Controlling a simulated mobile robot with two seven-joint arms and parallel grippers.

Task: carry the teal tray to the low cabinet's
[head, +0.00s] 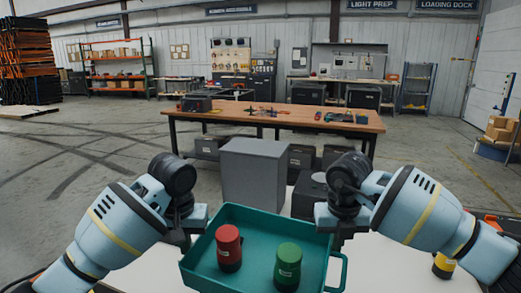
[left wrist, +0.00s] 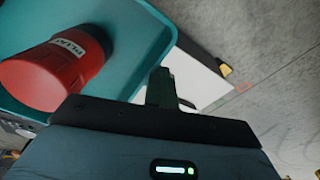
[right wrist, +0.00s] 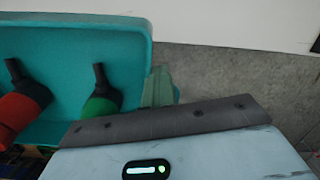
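The teal tray (head: 262,215) is right in front of me, above or on a white surface; I cannot tell whether it touches. A red canister (head: 229,248) and a green canister (head: 287,266) stand inside it. My left gripper (head: 190,240) is at the tray's left side, its fingers close together at the wall in the left wrist view (left wrist: 160,88). My right gripper (head: 337,242) is at the right side by the handle, and its fingers look closed there in the right wrist view (right wrist: 158,88). The grip contact is partly hidden. A plain grey cabinet-like block (head: 256,178) stands beyond the tray.
A wooden workbench (head: 280,117) with tools stands behind the grey block. A dark box (head: 309,192) is right of that block. White surface (head: 400,268) shows on both sides of the tray. Open concrete floor (head: 90,150) lies to the left. A yellow-and-black item (head: 444,265) sits at the right.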

